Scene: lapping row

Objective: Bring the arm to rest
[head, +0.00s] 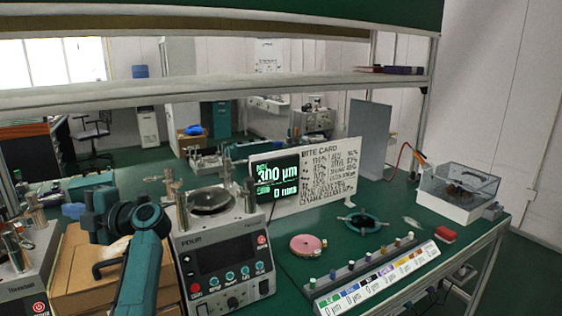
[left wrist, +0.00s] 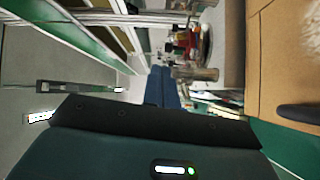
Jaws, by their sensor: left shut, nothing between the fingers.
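My left arm (head: 145,265), teal with dark joints, rises from the bottom of the head view and bends left at its top. My left gripper (head: 98,212) is at the end of that bend, above and beside a cardboard box and left of the machine marked FOUR. Its blue fingers show in the left wrist view (left wrist: 160,88), together and with nothing between them. The exact fingertips are hard to make out in the head view. My right gripper is in neither view.
The cardboard box (head: 85,282) stands close to my left arm. The FOUR machine (head: 225,255) is just right of it, and another machine (head: 22,275) is at far left. A pink disc (head: 308,245), a teal ring (head: 362,223) and a colour-marked rack (head: 375,278) lie further right.

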